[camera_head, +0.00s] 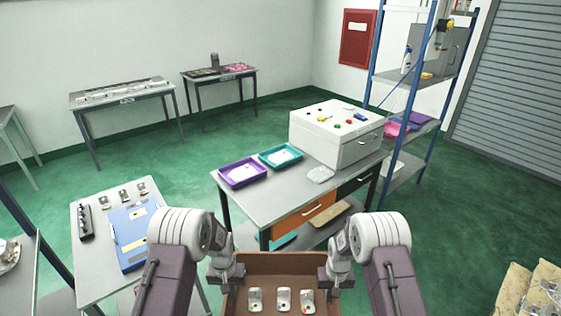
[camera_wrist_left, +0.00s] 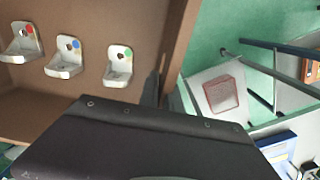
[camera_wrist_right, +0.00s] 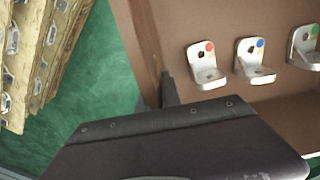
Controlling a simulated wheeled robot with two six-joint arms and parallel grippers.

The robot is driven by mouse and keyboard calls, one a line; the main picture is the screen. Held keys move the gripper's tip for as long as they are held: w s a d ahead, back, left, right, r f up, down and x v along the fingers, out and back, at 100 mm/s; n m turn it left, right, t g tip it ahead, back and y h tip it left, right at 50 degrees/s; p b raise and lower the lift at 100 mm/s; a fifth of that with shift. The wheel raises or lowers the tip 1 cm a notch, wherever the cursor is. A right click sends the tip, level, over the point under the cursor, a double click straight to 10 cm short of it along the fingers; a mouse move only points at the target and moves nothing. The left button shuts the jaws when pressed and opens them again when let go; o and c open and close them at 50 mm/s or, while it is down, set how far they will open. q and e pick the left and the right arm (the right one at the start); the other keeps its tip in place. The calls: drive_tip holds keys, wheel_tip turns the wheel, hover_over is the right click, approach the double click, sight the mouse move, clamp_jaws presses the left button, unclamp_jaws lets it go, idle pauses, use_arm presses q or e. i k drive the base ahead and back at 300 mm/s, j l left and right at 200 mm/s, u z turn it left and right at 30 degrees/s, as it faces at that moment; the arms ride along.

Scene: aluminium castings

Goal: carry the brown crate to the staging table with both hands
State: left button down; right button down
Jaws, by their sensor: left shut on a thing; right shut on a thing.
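The brown crate (camera_head: 284,262) is held in front of me at the bottom of the head view. Three silvery castings (camera_head: 283,298) with coloured dots lie in it in a row. My left gripper (camera_head: 228,283) is shut on the crate's left wall, and my right gripper (camera_head: 335,281) is shut on its right wall. In the left wrist view the crate wall (camera_wrist_left: 182,45) runs up from my fingers. In the right wrist view the opposite wall (camera_wrist_right: 146,40) shows the same way. I cannot tell which table is the staging table.
Ahead stands a grey table (camera_head: 290,205) with a purple tray (camera_head: 242,173), a teal tray (camera_head: 281,156) and a white box (camera_head: 337,133). At left is a table with a blue binder (camera_head: 131,236). Castings on cardboard (camera_head: 513,290) lie at lower right. Green floor (camera_head: 450,220) is free at right.

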sight(279, 191)
drive_tip(key=i+l+u, duration=0.5)
drive_tip(key=i+l, duration=0.25)
drive_tip(key=i, duration=0.15)
drive_tip(key=i+l+u, duration=0.25)
drive_tip(key=l, duration=0.75)
drive_tip(key=l+u, duration=0.3)
drive_tip(key=l, duration=0.65)
drive_tip(key=k+l+u, duration=0.25)
drive_tip(key=k, duration=0.2)
